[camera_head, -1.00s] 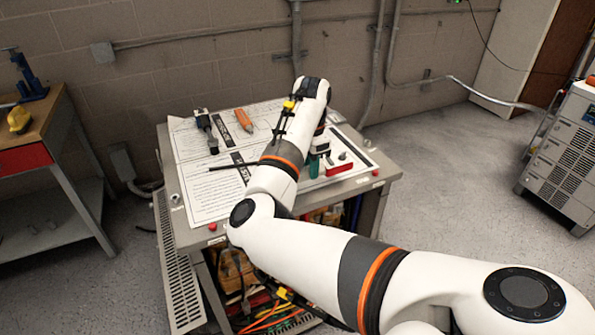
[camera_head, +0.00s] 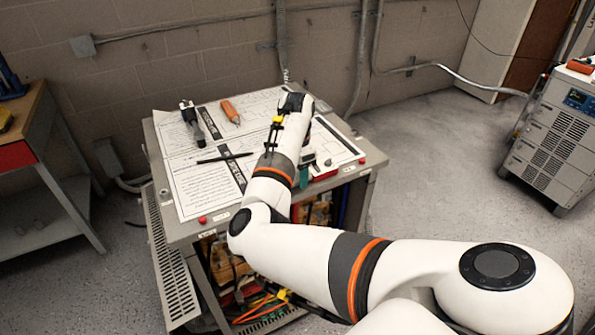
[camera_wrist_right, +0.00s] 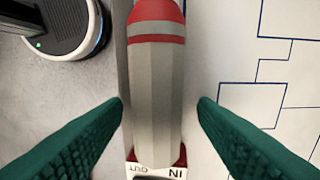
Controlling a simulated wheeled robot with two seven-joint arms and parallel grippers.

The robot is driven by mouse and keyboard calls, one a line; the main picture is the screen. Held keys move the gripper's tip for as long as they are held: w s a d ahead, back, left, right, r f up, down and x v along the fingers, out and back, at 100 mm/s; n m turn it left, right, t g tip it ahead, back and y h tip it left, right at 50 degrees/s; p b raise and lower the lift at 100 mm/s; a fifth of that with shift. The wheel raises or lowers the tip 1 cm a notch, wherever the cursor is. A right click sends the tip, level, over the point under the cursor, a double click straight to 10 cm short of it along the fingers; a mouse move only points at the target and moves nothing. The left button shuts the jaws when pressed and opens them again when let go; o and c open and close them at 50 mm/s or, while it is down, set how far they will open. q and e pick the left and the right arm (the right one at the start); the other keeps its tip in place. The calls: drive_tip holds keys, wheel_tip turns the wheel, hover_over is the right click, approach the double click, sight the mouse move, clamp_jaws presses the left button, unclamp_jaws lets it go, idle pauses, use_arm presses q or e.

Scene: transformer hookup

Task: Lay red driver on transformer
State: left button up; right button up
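The red driver (camera_wrist_right: 155,90), with a grey faceted middle and red ends, lies lengthwise between the two green finger pads of my right gripper (camera_wrist_right: 160,103) in the right wrist view. A gap shows on each side of it, so the gripper is open around it and not touching. In the head view my right gripper (camera_head: 302,172) is low at the front right of the grey bench-like unit (camera_head: 222,226), and my arm partly hides what is beneath. I cannot tell for sure which grey unit is the transformer. My left gripper is not in view.
Diagram sheets (camera_head: 200,193) cover the bench top, with a black tool (camera_head: 191,120), an orange tool (camera_head: 231,112) and a dark pen (camera_head: 225,157). A wheeled grey cabinet (camera_head: 550,145) with an orange-red thing (camera_head: 580,66) on top stands right. Clear floor separates them.

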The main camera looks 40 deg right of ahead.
sight(297, 173)
drive_tip(key=shift+r, duration=0.15)
wheel_tip(297, 173, up, 12)
drive_tip(key=b, duration=0.2)
drive_tip(key=shift+a, duration=0.1)
idle(0.5)
